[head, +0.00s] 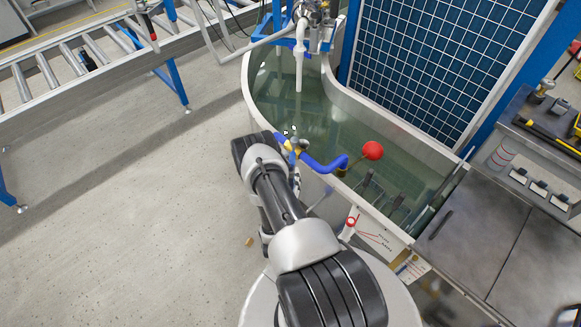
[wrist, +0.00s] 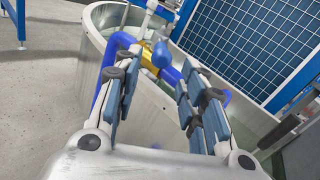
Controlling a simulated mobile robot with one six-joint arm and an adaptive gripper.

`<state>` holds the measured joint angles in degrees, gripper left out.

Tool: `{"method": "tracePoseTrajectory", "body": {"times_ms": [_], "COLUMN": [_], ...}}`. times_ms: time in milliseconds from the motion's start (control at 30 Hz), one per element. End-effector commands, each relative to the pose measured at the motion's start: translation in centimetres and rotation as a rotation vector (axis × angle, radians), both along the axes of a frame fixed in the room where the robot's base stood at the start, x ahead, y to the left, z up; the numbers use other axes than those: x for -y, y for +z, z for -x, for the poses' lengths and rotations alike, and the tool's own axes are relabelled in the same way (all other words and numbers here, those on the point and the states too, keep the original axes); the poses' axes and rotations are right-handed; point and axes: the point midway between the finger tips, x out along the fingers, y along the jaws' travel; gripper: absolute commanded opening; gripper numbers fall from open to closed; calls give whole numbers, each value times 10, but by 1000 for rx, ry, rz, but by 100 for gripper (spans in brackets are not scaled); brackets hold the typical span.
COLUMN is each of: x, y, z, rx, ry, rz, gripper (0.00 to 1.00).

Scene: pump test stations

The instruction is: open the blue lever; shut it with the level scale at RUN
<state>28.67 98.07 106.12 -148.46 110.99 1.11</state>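The blue lever (wrist: 162,55) shows in the wrist view as a rounded blue end in front of a brass valve (wrist: 150,62). In the head view the brass valve (head: 299,145) sits at the tank's near rim, on blue piping. My gripper (wrist: 160,68) is open, with its fingers on either side of the lever's line of sight. No contact with the lever is clear. In the head view my arm hides most of the gripper. The level scale (head: 374,236) is a white plate with red marks on the tank's near wall; its lettering is too small to read.
The curved tank (head: 405,129) holds greenish water. A red ball float (head: 373,151) stands over it beside the blue pipe (head: 325,165). A white spout (head: 299,65) hangs at the back. A blue grid panel (head: 440,60) rises behind. Open floor (head: 120,220) lies to the left.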

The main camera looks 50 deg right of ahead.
Motion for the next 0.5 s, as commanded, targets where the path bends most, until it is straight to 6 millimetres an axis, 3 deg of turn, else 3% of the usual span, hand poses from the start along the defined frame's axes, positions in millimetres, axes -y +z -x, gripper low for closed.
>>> {"method": "tracePoseTrajectory", "body": {"times_ms": [400, 500], "x": [-9, -8], "y": [1, 2], "z": [6, 4], "rx": [1, 13], "ry": [0, -6], "rz": [2, 2], "gripper": [38, 31]}}
